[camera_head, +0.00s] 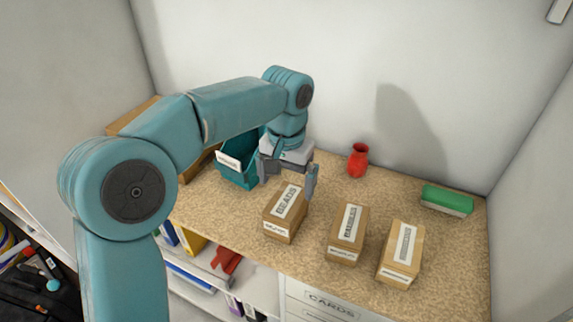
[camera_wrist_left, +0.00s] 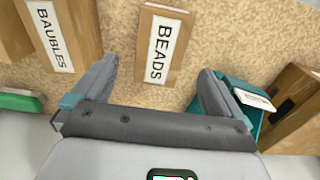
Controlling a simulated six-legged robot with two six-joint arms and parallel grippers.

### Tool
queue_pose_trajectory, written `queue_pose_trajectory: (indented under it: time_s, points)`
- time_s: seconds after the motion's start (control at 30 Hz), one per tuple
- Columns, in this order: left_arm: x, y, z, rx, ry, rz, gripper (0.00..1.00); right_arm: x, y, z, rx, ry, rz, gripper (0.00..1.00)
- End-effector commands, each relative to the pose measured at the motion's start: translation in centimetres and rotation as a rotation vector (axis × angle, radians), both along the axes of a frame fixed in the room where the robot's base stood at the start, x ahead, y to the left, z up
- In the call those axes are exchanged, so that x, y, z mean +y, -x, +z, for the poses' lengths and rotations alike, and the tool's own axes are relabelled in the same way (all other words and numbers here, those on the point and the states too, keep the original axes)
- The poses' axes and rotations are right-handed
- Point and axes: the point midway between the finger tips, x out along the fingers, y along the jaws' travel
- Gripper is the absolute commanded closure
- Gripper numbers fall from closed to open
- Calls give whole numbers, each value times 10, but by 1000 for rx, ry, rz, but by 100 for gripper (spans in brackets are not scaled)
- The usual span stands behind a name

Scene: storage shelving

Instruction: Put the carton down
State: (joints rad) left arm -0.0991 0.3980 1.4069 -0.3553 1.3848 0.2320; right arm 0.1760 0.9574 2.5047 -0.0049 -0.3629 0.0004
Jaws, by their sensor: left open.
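The carton labelled BEADS (camera_head: 284,213) stands upright on the speckled shelf top (camera_head: 215,212) in the head view. It also shows in the left wrist view (camera_wrist_left: 161,45), between the two fingers in the picture. My left gripper (camera_head: 287,190) hangs above and just behind this carton. Its fingers are spread wide and hold nothing. A carton labelled BAUBLES (camera_head: 347,233) stands to the right, and a third similar carton (camera_head: 401,254) stands farther right. My right gripper is in neither view.
A teal bin (camera_head: 238,172) with a white label stands left of the gripper, beside a brown box (camera_head: 134,117). A red vase (camera_head: 358,161) and a green-topped block (camera_head: 447,200) stand towards the back right. Bare shelf top lies between the vase and the cartons.

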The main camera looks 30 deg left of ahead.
Motion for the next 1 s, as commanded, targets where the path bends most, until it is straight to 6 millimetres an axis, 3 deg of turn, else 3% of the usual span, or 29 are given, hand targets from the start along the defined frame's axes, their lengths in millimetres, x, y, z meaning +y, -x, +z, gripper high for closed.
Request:
queue_pose_trajectory:
  time_s: [0.1, 0.23, 0.83, 1.0]
  points:
    - [0, -1, 26, -3, 1, 0, 0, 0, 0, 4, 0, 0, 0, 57]
    - [0, 0, 41, -1, 0, -1, 0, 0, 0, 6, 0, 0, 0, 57]
    - [0, 0, 47, 2, 0, -1, 0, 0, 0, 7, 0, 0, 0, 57]
    - [0, 0, 74, 1, 0, -1, 0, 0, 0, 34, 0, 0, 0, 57]
